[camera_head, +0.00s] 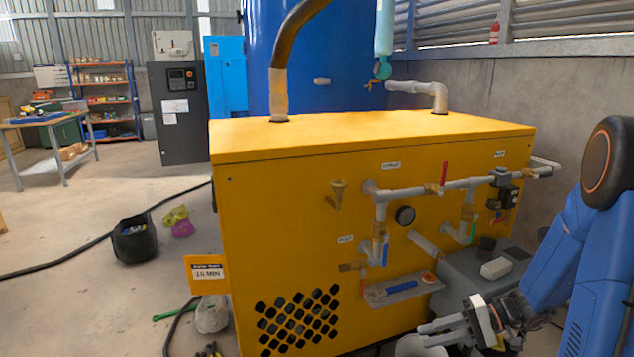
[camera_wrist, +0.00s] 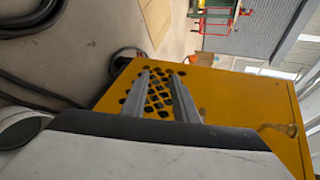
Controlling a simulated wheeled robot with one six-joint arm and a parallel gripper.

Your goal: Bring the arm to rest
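My arm is blue and comes in from the right edge of the head view. My gripper (camera_head: 424,334) is low at the right of centre, in front of the lower right part of the yellow cabinet (camera_head: 285,215), with its fingers pointing left. In the wrist view my gripper (camera_wrist: 161,76) shows two grey fingers with a clear gap and nothing between them. Behind them is the yellow cabinet (camera_wrist: 235,95) with its diamond pattern of dark vent holes. I cannot tell how far the fingertips are from the cabinet.
A small shelf (camera_head: 404,292) holds a blue-handled tool. A grey box (camera_head: 465,290) stands near my arm. A black bag (camera_head: 134,240) and dark hose lie on the open floor at left.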

